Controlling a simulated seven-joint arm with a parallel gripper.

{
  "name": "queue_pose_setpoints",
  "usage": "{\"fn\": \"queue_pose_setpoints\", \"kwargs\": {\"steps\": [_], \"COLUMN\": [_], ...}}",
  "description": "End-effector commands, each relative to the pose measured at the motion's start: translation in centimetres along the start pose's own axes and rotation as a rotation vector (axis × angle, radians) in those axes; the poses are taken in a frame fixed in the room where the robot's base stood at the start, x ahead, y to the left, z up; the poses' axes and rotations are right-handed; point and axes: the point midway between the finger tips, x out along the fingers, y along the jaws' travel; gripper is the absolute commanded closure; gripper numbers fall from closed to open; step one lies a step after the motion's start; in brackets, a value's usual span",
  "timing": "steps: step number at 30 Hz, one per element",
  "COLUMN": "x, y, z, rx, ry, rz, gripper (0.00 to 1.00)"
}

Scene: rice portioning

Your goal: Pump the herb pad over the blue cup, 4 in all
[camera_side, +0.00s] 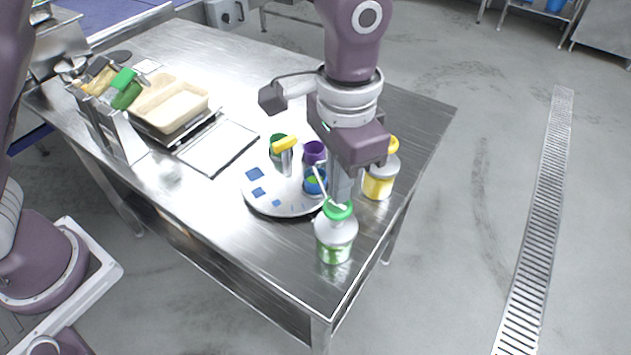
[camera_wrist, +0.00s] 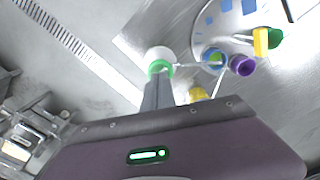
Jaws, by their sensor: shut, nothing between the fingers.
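The herb dispenser (camera_side: 335,240) is a clear and white bottle with green contents and a green pad (camera_side: 338,210) on top. My gripper (camera_side: 339,200) points down, shut and empty, with its fingertips at the pad; whether they press it I cannot tell. In the wrist view, my fingertips (camera_wrist: 158,78) meet the green pad (camera_wrist: 159,66). A thin pale spout runs from the dispenser towards the blue cup (camera_side: 315,188). The blue cup stands on the round plate's right side with green matter inside, and also shows in the wrist view (camera_wrist: 212,58).
A purple cup (camera_side: 314,152) and a green cup (camera_side: 274,152) with a yellow-handled tool (camera_side: 285,144) stand on the round plate (camera_side: 262,208). A yellow dispenser (camera_side: 379,182) is close on the right. A rice tray (camera_side: 208,105) and utensil rack (camera_side: 122,135) lie left.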

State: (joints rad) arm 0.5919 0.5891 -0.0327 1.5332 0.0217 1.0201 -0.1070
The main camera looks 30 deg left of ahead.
Motion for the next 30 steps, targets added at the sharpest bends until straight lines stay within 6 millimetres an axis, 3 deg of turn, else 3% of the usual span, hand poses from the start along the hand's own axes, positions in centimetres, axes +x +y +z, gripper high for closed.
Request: {"fn": "queue_pose_setpoints", "kwargs": {"steps": [8,30], "x": [0.1,2.7], "y": [0.0,0.0], "z": [0.0,0.0], "rx": [0.0,0.0], "ry": [0.0,0.0], "rz": [0.0,0.0], "gripper": [1.0,1.0]}}
